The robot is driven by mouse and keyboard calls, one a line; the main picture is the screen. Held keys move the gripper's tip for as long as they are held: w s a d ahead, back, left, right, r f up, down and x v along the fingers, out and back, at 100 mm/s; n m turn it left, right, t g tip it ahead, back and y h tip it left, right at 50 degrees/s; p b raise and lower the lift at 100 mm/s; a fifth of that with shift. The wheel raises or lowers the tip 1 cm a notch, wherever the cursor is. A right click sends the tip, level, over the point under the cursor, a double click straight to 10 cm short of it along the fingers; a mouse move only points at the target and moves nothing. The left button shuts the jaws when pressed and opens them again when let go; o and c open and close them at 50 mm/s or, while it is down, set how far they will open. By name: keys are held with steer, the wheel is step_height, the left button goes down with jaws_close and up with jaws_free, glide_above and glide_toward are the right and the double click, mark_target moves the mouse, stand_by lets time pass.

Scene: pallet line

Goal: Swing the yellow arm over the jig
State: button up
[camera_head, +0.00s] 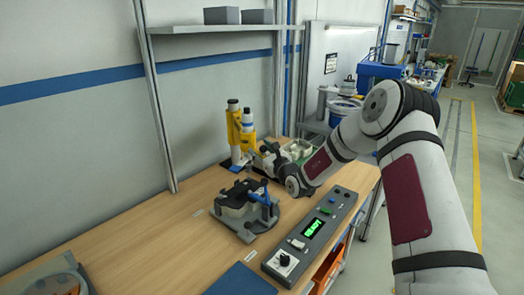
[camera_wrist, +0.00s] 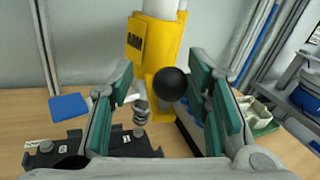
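The yellow arm (camera_head: 246,135), mounted at a white and yellow post, stands at the back of the bench near the wall. In the wrist view the yellow arm (camera_wrist: 155,42) carries an "ARM" label, and a black ball knob (camera_wrist: 170,85) sticks out toward me. My gripper (camera_head: 262,160) is beside the yellow arm. In the wrist view its green-padded fingers (camera_wrist: 162,95) are apart, with the knob between them in the picture; I see no grip on it. The dark jig (camera_head: 240,212) with a blue clamp lies on the bench in front of the yellow arm.
A grey control box (camera_head: 310,233) with a green display lies right of the jig. A blue mat (camera_head: 240,281) is at the front edge. A green tray (camera_wrist: 258,118) stands right of the yellow arm. A grey shelf (camera_head: 210,28) hangs above; the wall is close behind.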

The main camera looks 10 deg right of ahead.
steer(key=v, duration=1.2)
